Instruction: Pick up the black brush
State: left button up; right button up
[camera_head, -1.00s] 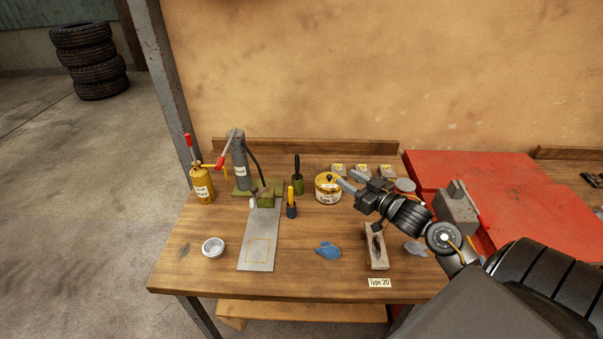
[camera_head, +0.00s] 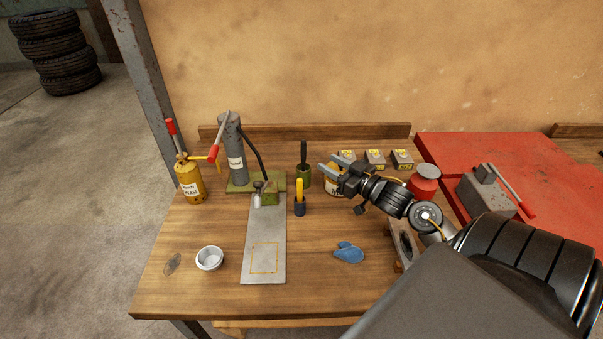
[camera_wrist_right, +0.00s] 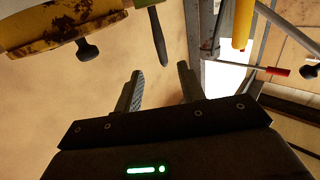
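The black brush (camera_head: 303,153) stands upright in a small green cup (camera_head: 303,176), handle up, towards the back of the table; its lower part is hidden in the cup. In the wrist view its dark handle (camera_wrist_right: 158,38) shows ahead of the space between my fingers. My right gripper (camera_head: 327,162) is open and empty, just right of the brush and apart from it, pointing left. It also shows open in the right wrist view (camera_wrist_right: 159,72). My left gripper is not in view.
A yellow-handled tool (camera_head: 299,190) stands in a dark cup in front of the green cup. A yellow tin (camera_head: 333,187) is partly hidden behind my right gripper. A grey press (camera_head: 235,155) stands left of the brush. A blue cloth (camera_head: 348,252) lies in front.

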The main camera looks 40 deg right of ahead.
jog(key=p, duration=0.4)
send_over(303, 170)
jog(key=shift+d+f, duration=0.25)
jog(key=shift+f, duration=0.1)
jog(key=shift+w+f, duration=0.1)
jog(key=shift+w, duration=0.15)
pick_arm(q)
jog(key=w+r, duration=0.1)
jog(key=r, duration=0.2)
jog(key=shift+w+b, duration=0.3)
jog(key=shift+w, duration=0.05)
pick_arm(e)
jog(key=shift+c, duration=0.2)
grip_shut()
